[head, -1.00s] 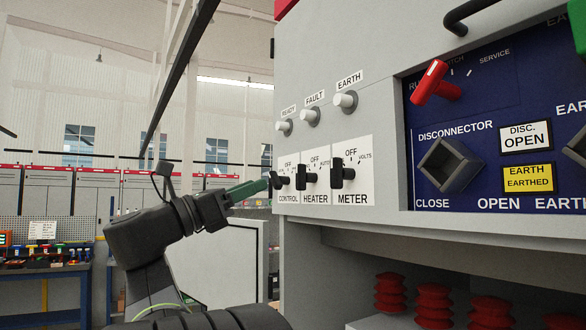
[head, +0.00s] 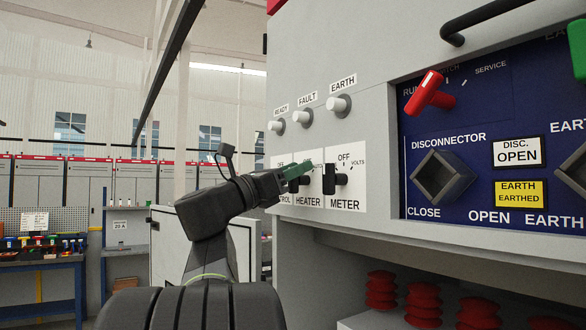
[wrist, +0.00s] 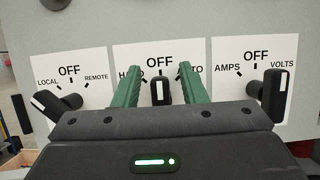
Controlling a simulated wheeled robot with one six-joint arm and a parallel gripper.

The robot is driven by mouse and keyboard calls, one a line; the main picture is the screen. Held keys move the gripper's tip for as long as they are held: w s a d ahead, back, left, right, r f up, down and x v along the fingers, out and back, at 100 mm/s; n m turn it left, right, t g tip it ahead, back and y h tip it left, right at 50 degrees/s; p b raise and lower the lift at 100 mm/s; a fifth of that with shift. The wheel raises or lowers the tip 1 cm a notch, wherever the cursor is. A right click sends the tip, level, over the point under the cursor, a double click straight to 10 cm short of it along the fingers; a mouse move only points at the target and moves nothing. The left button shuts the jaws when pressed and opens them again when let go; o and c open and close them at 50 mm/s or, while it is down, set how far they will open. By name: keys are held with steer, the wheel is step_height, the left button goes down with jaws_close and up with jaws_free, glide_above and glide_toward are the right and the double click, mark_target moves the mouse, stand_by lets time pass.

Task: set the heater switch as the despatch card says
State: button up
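The heater switch (wrist: 160,92) is a black knob with a white line, on a white plate marked OFF at the top. Its line points up toward OFF in the wrist view. In the head view its plate (head: 309,202) shows, and the knob is partly hidden by my gripper. My gripper (wrist: 160,75) is open, with one green finger on each side of the knob and a gap visible on both sides. It also shows in the head view (head: 304,167) close to the panel. I see no card that I can read as the despatch card.
The control switch (wrist: 56,103) is left of the heater switch and the meter switch (wrist: 274,95) right, both near my gripper. White indicators (head: 302,117) sit above. A red handle (head: 430,92) and the disconnector socket (head: 441,178) are further right. A workbench (head: 40,257) stands far left.

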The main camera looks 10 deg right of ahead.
steer(key=shift+c, duration=0.2)
jaws_close()
steer(key=shift+m+g, duration=0.4)
steer(key=shift+m, duration=0.1)
steer(key=m+g, duration=0.1)
steer(key=m, duration=0.1)
steer(key=m+g+b, duration=0.1)
steer(key=m, duration=0.1)
steer(key=m+g, duration=0.1)
steer(key=m, duration=0.1)
steer(key=shift+s+d+f, duration=0.1)
steer(key=shift+s+f, duration=0.05)
steer(key=shift+s, duration=0.25)
steer(key=shift+s+d+f+m+g+b, duration=0.15)
steer(key=shift+m+g, duration=0.5)
steer(key=shift+m, duration=0.8)
steer(key=shift+s+a+f+m+g+b, duration=0.15)
steer(key=shift+m+g, duration=0.5)
steer(key=shift+m, duration=0.8)
steer(key=shift+d+r, duration=0.1)
steer(key=shift+d, duration=0.05)
steer(key=shift+o, duration=0.2)
jaws_free()
